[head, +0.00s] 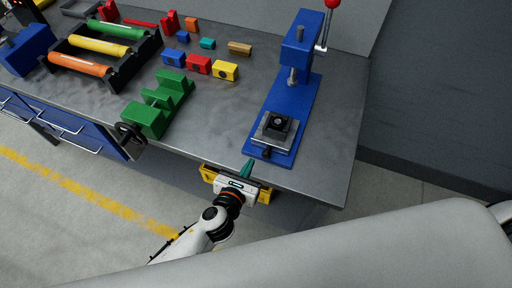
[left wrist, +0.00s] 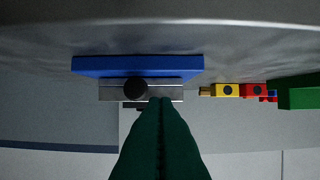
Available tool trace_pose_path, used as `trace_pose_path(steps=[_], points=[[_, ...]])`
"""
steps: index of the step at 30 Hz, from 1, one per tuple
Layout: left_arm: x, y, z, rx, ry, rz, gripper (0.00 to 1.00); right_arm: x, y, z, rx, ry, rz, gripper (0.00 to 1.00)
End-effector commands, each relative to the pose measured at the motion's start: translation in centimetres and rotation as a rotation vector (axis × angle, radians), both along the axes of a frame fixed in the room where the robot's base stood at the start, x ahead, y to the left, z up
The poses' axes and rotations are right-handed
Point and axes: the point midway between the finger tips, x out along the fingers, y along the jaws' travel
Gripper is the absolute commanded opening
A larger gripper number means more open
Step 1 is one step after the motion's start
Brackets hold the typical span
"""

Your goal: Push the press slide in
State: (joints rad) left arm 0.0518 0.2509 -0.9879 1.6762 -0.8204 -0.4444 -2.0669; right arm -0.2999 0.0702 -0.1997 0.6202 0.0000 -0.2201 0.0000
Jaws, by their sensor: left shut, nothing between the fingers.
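The blue press (head: 301,45) stands at the right end of the grey workbench, with a red-knobbed lever. Its grey slide (head: 274,134) sits low on the blue base, with a black block (head: 278,123) on top and a black knob (head: 267,153) at the front. In the left wrist view the slide (left wrist: 112,92) and its knob (left wrist: 135,88) lie just beyond the fingertips. My left gripper (head: 249,163) is shut and empty at the bench's front edge, in front of the knob and slightly left of it. I cannot tell whether it touches. My right gripper is not in view.
A green vise-like fixture (head: 158,103) stands left on the bench. Coloured blocks, including a yellow one (head: 225,71), lie behind it. A black rack (head: 84,58) holds coloured cylinders at the far left. Bench top between fixture and press is clear.

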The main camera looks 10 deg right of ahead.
Motion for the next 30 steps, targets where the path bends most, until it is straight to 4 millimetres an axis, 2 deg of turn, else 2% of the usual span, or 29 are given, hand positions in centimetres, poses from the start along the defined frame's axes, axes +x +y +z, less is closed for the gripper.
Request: trace_pose_path(steps=[3,9,15,26,30], points=[[2.1,-1.4,-0.6,-0.002,0.000,0.003,0.00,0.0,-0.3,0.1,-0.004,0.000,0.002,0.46],[4.4,-2.9,-0.7,-0.001,0.001,0.002,0.00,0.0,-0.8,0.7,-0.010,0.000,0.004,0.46],[5.3,-3.5,-0.8,-0.001,0.002,0.002,0.00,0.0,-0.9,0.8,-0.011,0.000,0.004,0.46],[5.5,-3.7,-0.8,-0.001,0.001,0.002,0.00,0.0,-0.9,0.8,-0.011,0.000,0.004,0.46],[7.4,-4.9,-0.8,-0.002,-0.002,0.000,0.00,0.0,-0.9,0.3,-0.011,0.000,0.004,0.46]])
